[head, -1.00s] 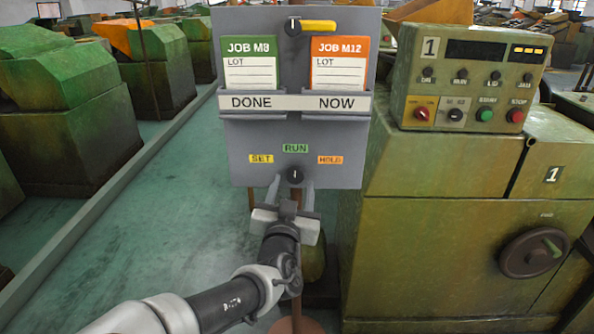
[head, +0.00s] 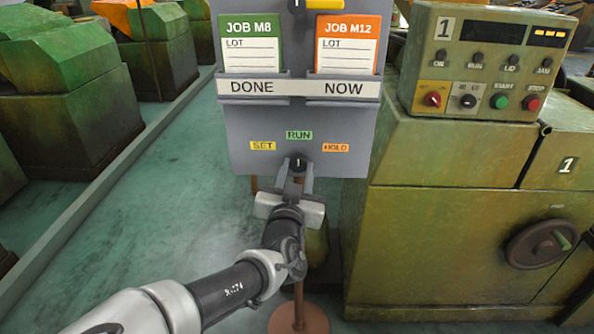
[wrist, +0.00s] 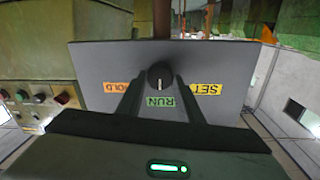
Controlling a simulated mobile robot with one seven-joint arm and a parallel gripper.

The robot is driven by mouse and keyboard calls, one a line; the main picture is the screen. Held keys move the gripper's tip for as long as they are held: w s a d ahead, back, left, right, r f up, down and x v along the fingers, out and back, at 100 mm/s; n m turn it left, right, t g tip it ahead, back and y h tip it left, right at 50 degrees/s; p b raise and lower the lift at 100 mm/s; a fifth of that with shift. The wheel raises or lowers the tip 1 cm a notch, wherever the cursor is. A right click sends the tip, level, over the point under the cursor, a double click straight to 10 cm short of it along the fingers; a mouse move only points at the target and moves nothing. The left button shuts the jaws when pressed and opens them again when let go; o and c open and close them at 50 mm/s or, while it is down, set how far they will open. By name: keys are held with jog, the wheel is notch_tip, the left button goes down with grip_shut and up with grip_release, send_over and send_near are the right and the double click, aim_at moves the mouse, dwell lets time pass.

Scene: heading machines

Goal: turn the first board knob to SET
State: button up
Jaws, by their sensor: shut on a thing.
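The black board knob (head: 298,163) sits low on the grey board (head: 238,140), its white mark pointing up at the green RUN label (head: 299,135). The yellow SET label (head: 262,146) is to its upper left and the orange HOLD label (head: 335,148) to its upper right. My gripper (head: 297,178) reaches the knob from below and is shut on it. In the wrist view, upside down, the knob (wrist: 160,75) stands between the fingertips, its mark toward RUN (wrist: 160,101); SET (wrist: 204,89) is on the right.
Card pockets (head: 252,88) hold a green JOB M8 card and an orange JOB M12 card above the labels. A yellow-handled knob (head: 312,4) is at the top. Machine 1 (head: 455,230) with its control panel (head: 485,70) stands close on the right. Open floor (head: 150,230) lies left.

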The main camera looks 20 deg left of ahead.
jog(key=shift+n, duration=0.3)
jog(key=shift+r+n+p, duration=0.1)
jog(key=shift+n+p, duration=0.7)
jog(key=n+p, duration=0.1)
jog(key=n, duration=0.2)
jog(key=shift+n+p, duration=0.35)
jog(key=shift+n, duration=0.05)
jog(key=n+p, duration=0.2)
jog(key=n, duration=0.4)
jog(key=shift+y, duration=0.3)
jog(key=shift+n, duration=0.3)
jog(key=o, duration=1.1)
jog(key=shift+f, duration=0.2)
jog(key=shift+c, duration=0.2)
jog(key=shift+f, duration=0.1)
